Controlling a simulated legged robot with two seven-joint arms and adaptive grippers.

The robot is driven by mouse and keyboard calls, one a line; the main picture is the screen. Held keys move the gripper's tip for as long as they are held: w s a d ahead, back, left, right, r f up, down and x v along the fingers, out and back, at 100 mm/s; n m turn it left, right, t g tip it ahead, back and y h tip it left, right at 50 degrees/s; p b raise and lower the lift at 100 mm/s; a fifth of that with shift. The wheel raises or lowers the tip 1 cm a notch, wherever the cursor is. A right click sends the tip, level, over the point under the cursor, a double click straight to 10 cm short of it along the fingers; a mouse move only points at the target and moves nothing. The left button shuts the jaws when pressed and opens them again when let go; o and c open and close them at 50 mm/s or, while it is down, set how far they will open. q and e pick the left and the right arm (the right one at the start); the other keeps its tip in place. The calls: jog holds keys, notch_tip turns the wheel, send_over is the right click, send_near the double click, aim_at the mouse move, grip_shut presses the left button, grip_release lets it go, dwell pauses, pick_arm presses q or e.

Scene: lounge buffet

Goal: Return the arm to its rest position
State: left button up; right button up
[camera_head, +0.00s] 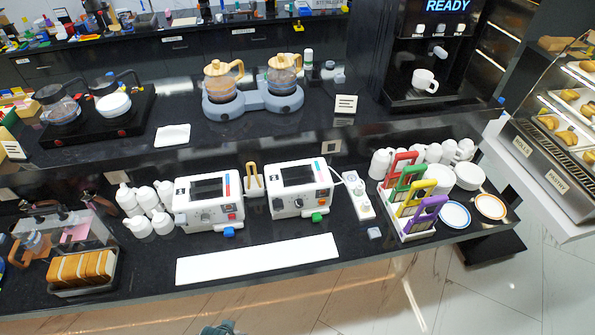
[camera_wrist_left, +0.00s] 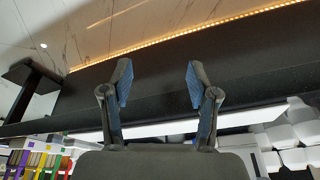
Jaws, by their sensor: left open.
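My left gripper (camera_wrist_left: 158,85) shows in the left wrist view with its two dark, blue-padded fingers spread apart. Nothing is between them. It is in front of the dark counter edge (camera_wrist_left: 235,72), which has a lit strip along it. In the head view only a small grey-teal piece shows at the bottom edge, and I cannot tell which part of me it is. My right gripper is in neither view.
The black counter holds a white mat (camera_head: 258,259), two white machines (camera_head: 208,202) (camera_head: 299,189), a rack with coloured handles (camera_head: 413,207), white jugs (camera_head: 140,226) and a bread tray (camera_head: 82,270). A coffee machine (camera_head: 425,50) stands behind.

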pick_arm(q)
jog(key=s+f+g+b, duration=0.1)
jog(key=s+f, duration=0.1)
jog(key=f, duration=1)
jog(key=s+f, duration=0.3)
jog(key=f, duration=0.9)
jog(key=s+a+f+g, duration=0.1)
jog(key=s+a+f, duration=0.2)
jog(key=s+f, duration=1.1)
jog(key=shift+s+b, duration=0.45)
jog(key=shift+s, duration=0.4)
jog(key=shift+a+f, duration=0.1)
